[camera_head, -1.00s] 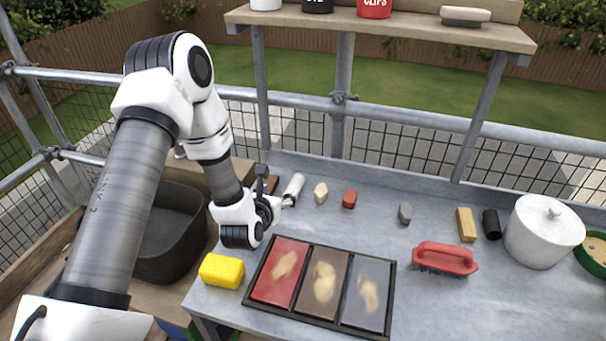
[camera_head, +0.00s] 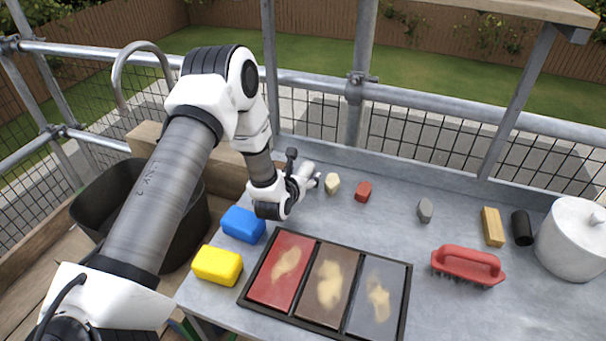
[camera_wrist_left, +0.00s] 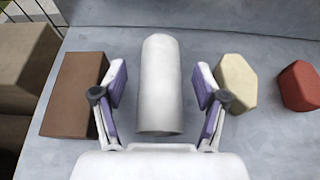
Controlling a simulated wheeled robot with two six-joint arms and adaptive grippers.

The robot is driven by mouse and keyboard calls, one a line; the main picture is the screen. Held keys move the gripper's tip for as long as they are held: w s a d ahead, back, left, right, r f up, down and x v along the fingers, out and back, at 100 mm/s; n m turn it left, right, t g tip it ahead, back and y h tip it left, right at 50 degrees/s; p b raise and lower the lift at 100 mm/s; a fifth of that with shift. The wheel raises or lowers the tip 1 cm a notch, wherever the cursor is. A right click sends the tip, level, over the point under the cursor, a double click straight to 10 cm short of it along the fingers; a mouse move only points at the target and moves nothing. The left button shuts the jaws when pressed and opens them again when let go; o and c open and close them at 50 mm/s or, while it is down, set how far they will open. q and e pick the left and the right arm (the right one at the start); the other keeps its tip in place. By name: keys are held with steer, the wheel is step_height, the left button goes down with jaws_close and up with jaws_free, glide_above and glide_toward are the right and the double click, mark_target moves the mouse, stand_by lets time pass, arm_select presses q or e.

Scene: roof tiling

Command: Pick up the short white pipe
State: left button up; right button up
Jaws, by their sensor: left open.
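The short white pipe (camera_wrist_left: 161,85) lies on the grey table and points away from me in the left wrist view. In the head view it shows as a small white end (camera_head: 308,169) just beyond my left gripper (camera_head: 304,183). My left gripper is open, with one purple-padded finger on each side of the pipe in the left wrist view (camera_wrist_left: 160,84). Gaps show between both pads and the pipe. The near end of the pipe lies close to the gripper's palm. My right gripper is not in view.
A brown block (camera_wrist_left: 75,95) lies left of the pipe, with a cream piece (camera_wrist_left: 236,83) and a red piece (camera_wrist_left: 298,86) to its right. A blue block (camera_head: 244,224), a yellow block (camera_head: 217,265) and a three-panel tray (camera_head: 407,290) are nearer. A red brush (camera_head: 468,264) lies right.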

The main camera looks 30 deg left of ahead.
arm_select(q)
steer(key=shift+w+f, duration=0.15)
steer(key=c, duration=1.1)
